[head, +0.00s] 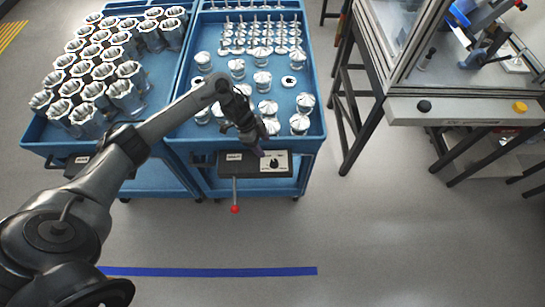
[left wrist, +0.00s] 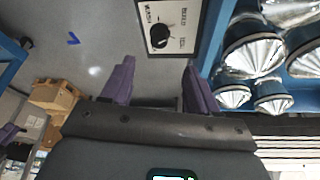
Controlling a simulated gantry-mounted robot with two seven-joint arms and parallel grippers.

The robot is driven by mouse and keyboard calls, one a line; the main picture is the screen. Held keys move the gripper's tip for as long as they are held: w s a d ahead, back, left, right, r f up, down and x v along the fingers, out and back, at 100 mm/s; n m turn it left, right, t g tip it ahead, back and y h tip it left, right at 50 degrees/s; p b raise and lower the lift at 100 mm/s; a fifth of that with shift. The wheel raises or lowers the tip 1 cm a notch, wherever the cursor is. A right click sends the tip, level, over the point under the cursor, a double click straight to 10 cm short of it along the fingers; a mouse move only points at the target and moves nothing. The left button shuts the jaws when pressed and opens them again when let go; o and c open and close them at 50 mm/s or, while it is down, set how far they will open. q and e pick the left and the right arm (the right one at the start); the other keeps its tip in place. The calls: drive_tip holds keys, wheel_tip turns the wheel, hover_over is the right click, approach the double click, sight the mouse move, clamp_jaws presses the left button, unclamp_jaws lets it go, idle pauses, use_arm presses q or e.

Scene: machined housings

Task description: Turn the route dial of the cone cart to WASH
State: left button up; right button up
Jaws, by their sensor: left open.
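The cone cart (head: 322,122) is a blue tray cart with silver cones, in the middle of the head view. A dark box on its front carries the route dial (head: 274,162), a small black knob on a white plate. In the left wrist view the black dial (left wrist: 160,37) sits on the white plate with lettering around it; one word at upper left looks like WASH, and the pointer direction is unclear. My left gripper (head: 259,151) is just left of the dial in the head view. Its purple fingers (left wrist: 160,82) are open and empty, apart from the dial.
A lever with a red ball (head: 235,209) hangs below the box. A second blue cart (head: 35,143) with hexagonal housings stands at left. A machine bench (head: 450,111) with black and yellow buttons stands at right. The floor in front is clear, with a blue line (head: 220,271).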

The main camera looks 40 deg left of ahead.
sight(274, 161)
use_arm(q)
drive_tip(key=b+x, duration=0.1)
drive_tip(key=x, duration=0.9)
drive_tip(key=shift+d+b, duration=0.2)
drive_tip(key=shift+b, duration=0.2)
drive_tip(key=c, duration=1)
drive_tip(key=shift+r+n+p, duration=0.15)
drive_tip(key=shift+n+p, duration=0.15)
drive_tip(key=shift+p, duration=0.5)
drive_tip(key=n+t+y+p, duration=0.1)
drive_tip(key=n+p, duration=0.2)
drive_tip(key=p, duration=0.2)
drive_tip(key=n+t+y+p, duration=0.1)
drive_tip(key=n+p, duration=0.3)
drive_tip(key=p, duration=0.1)
drive_tip(key=shift+s+d, duration=0.2)
drive_tip(key=shift+d, duration=0.05)
drive_tip(key=n+y+p, duration=0.1)
drive_tip(key=n+p, duration=0.1)
drive_tip(key=n, duration=0.1)
drive_tip(key=shift+n+y+p, duration=0.3)
drive_tip(key=shift+n+p, duration=0.3)
